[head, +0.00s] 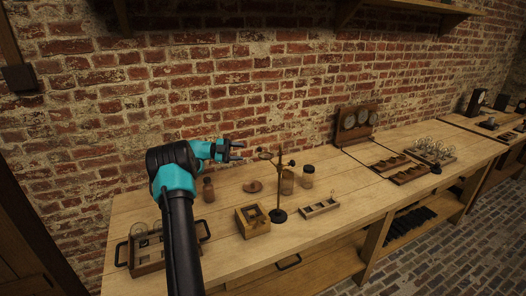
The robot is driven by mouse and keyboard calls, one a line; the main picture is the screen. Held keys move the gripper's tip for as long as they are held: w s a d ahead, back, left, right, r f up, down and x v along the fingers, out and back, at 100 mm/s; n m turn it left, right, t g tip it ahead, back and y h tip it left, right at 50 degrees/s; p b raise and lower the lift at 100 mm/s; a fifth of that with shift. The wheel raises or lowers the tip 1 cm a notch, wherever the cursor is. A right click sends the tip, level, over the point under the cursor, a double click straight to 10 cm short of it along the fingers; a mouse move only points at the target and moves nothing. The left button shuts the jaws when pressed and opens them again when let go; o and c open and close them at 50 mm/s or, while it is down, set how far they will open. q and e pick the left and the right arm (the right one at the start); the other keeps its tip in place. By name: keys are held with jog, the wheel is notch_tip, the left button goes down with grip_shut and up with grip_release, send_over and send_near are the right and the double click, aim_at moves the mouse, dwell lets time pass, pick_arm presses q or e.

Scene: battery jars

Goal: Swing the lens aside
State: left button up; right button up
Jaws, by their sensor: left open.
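The lens (265,154) shows as a small dark ring on an arm near the top of an upright stand (278,190). The stand rises from a round dark base on the wooden bench. My left gripper (239,151), on a teal and black arm, is open and empty. In the picture its fingers point right, toward the lens, with a small gap between them. How far apart they are in depth I cannot tell. My right gripper is not in view.
A wooden box (253,221) stands left of the stand base, and a slotted block (320,208) lies right of it. Jars (308,177) stand behind the stand. A brown bottle (208,190) is below my gripper. A handled tray (150,263) sits front left.

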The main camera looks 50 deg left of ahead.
pick_arm(q)
jog(key=s+a+f+m+t+y, duration=0.1)
jog(key=s+a+f+m, duration=0.1)
jog(key=a+m, duration=0.5)
jog(key=shift+a+f+y, duration=0.2)
jog(key=shift+a+y, duration=0.1)
jog(key=shift+a, duration=0.55)
jog(key=x, duration=1.7)
jog(key=shift+w+r, duration=0.2)
jog(key=shift+w, duration=0.05)
grip_shut()
